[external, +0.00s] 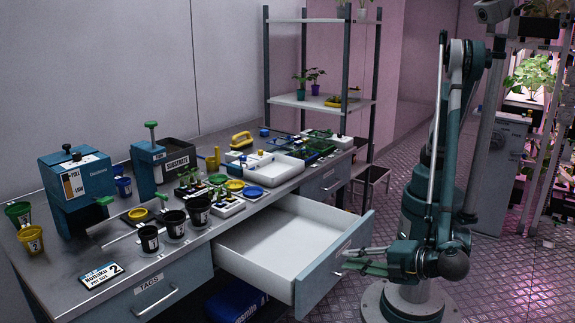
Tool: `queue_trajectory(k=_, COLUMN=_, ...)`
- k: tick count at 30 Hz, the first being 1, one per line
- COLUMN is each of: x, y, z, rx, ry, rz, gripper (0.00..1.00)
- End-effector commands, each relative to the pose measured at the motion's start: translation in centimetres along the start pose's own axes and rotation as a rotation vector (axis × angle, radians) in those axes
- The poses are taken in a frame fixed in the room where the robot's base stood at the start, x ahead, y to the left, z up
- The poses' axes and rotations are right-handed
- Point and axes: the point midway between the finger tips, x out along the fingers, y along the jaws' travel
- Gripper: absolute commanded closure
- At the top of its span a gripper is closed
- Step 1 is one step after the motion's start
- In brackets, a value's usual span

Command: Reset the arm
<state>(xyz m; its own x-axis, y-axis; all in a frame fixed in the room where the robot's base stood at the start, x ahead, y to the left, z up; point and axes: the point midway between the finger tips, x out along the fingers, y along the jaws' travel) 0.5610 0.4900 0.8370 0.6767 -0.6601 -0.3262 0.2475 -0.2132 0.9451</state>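My arm stands on its round base at the right, with the upper links raised and the forearm low. My gripper (352,260) points left at the front of an open drawer (338,265).
The bench (75,262) carries pots, a blue dispenser (78,190), a white tray (268,167) and small tools. A shelf rack (300,102) stands behind it. A blue bag (237,300) lies under the drawer. Open floor (400,165) lies behind my arm.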

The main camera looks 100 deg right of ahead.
Motion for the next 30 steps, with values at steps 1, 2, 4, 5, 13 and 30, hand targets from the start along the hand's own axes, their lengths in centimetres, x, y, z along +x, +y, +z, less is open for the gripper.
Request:
queue_trajectory(k=1, x=0.4, y=1.0, z=0.0, rx=-0.001, ry=-0.001, rz=-0.016, gripper=0.87)
queue_trajectory(k=2, x=0.6, y=1.5, z=0.0, rx=-0.001, ry=0.000, rz=-0.025, gripper=0.87)
queue_trajectory(k=4, x=1.0, y=2.6, z=-0.1, rx=-0.002, ry=0.003, rz=-0.048, gripper=0.87)
queue_trajectory(k=5, x=1.2, y=3.0, z=0.0, rx=-0.002, ry=0.004, rz=-0.057, gripper=0.87)
queue_trajectory(k=13, x=2.9, y=6.7, z=0.3, rx=0.000, ry=0.011, rz=-0.134, gripper=0.87)
queue_trajectory(k=30, x=11.0, y=14.7, z=6.2, rx=0.052, ry=-0.020, rz=-0.327, gripper=0.87)
